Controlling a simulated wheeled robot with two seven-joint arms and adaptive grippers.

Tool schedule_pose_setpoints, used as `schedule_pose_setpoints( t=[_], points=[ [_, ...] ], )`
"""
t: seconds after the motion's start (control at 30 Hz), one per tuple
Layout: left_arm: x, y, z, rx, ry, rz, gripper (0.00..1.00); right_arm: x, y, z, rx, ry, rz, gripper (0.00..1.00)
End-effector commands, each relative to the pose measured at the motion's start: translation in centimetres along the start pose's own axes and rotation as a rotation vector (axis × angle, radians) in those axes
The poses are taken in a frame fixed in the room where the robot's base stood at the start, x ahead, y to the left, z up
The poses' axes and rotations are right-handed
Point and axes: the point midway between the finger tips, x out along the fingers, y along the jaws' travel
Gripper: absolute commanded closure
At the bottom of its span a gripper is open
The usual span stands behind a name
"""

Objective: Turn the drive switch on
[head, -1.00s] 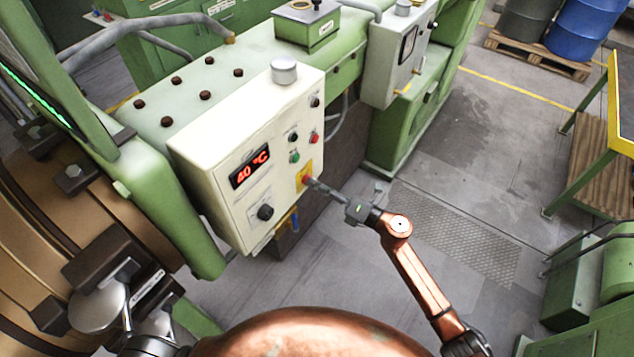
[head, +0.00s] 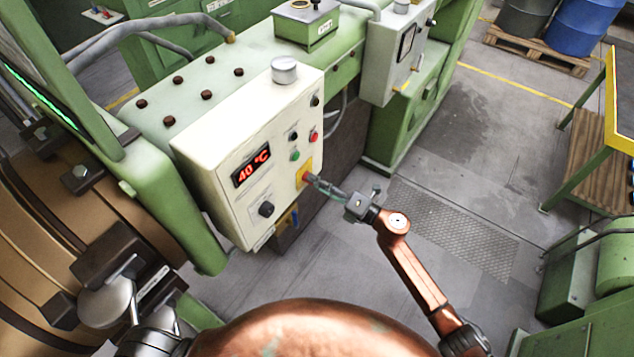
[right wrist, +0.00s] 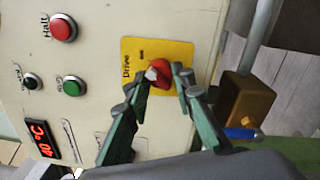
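The drive switch (right wrist: 160,76) is a red knob with a white mark on a yellow plate (right wrist: 186,52) labelled "Drive". In the head view, the yellow plate (head: 303,171) is at the lower right of the cream control box (head: 222,175). My right gripper (right wrist: 163,72) has one finger on each side of the red knob, and the tips appear to touch it. It also shows in the head view (head: 310,180), reaching the plate from the right. The white mark points left in the right wrist view. I do not see my left gripper.
Green (right wrist: 74,86), black (right wrist: 33,81) and red "Halt" (right wrist: 63,28) buttons sit near the switch. A brown block (right wrist: 246,98) with a blue-handled part is beside the box. A "40 °C" display (head: 251,168) is lit. The floor (head: 400,170) right of the box is open.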

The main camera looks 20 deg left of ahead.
Motion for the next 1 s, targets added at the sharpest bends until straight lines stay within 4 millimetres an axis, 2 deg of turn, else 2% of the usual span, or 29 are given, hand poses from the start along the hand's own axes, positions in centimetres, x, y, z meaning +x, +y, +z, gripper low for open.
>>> schedule_pose_setpoints(
  t=[0.27, 0.57, 0.77, 1.0],
  points=[
    [0.0, 0.0, 0.0, 0.0, 0.0, 0.0, 1.0, 0.0, 0.0, 0.0, 0.0, -0.001, -0.001, 0.6],
    [0.0, -0.3, 0.2, 0.0, -0.001, -0.003, 1.0, -0.3, -0.1, 0.0, 0.0, 0.0, -0.001, 0.6],
    [0.0, -0.1, 0.1, 0.0, -0.001, -0.001, 1.0, -2.8, -0.1, 0.0, 0.0, 0.0, -0.002, 0.6],
    [0.0, -0.1, 0.0, 0.0, 0.0, -0.001, 1.0, -7.9, -0.1, 0.0, 0.0, 0.0, -0.003, 0.6]
  ],
)
